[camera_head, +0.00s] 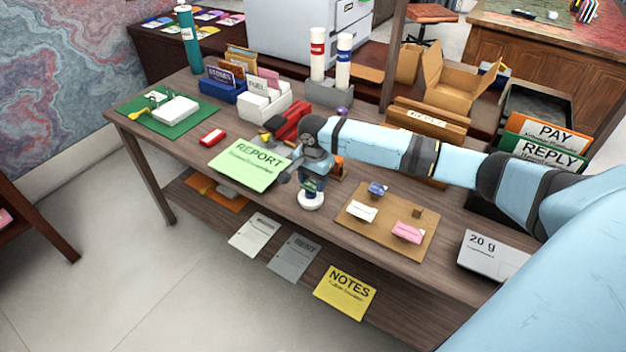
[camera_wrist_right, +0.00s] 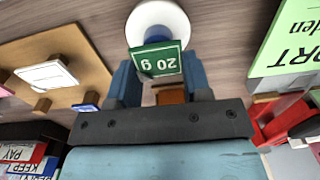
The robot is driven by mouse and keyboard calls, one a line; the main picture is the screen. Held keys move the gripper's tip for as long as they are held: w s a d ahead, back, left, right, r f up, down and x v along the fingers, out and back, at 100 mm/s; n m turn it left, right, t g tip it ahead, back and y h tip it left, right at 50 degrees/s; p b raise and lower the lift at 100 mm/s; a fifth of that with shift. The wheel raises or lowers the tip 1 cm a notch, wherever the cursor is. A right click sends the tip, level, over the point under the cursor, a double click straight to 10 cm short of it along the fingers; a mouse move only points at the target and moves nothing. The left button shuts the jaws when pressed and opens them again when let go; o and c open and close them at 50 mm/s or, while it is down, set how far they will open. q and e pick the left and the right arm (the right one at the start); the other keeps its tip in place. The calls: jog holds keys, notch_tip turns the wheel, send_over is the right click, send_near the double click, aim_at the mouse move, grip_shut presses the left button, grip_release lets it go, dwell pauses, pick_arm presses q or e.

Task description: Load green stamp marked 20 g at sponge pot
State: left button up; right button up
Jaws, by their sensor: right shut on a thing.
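My right gripper (camera_head: 311,178) is shut on the green stamp (camera_wrist_right: 157,61), whose face reads "20 g" upside down in the right wrist view. In the head view the fingers hide most of the stamp. The sponge pot (camera_head: 311,202) is a round white pot on the desk, right below the gripper. In the right wrist view the pot (camera_wrist_right: 153,18) lies just beyond the stamp, which overlaps its rim; I cannot tell if they touch. My left gripper is out of view.
A brown board (camera_head: 380,238) right of the pot bears blue, white and pink stamps on small pegs. The green REPORT sheet (camera_head: 249,165) is to the left. A pale box marked "20 g" (camera_head: 490,256) stands at the right. The desk's front edge is close to the pot.

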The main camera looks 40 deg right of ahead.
dwell(0.4)
jog(key=shift+f, duration=0.45)
jog(key=shift+f, duration=0.1)
dwell(0.7)
jog(key=shift+p, duration=0.3)
dwell(0.4)
dwell(0.8)
jog(key=shift+p, duration=0.4)
jog(key=shift+s+f, duration=0.1)
dwell(0.7)
dwell(0.6)
